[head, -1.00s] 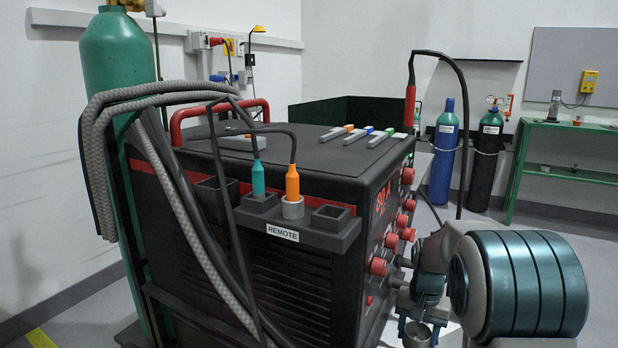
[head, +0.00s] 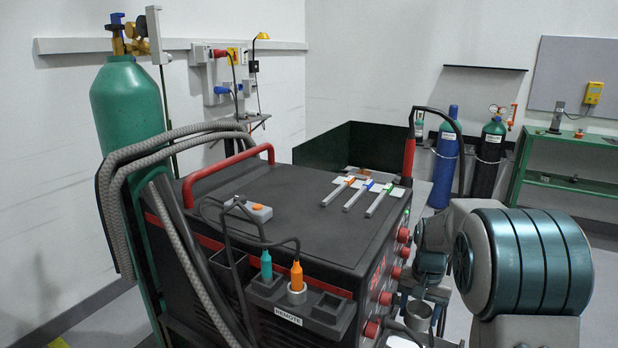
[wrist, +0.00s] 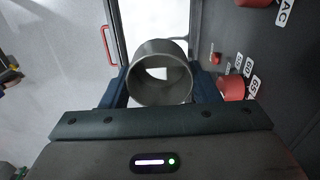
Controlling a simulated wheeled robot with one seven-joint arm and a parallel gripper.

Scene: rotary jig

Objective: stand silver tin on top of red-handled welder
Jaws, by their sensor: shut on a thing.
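The silver tin (head: 418,317) is an open grey metal cup at the lower right in the head view, beside the welder's front panel and below the level of its top. In the wrist view the tin (wrist: 160,90) shows its open mouth, held between two dark blue fingers. My gripper (wrist: 160,78) is shut on it. The red-handled welder (head: 300,190) is a large black box with a red bar handle at its back left and red knobs on the front. Its front panel (wrist: 270,60) is at the right in the wrist view.
A green gas cylinder (head: 128,105) and thick hoses stand at left. The top's middle is clear.

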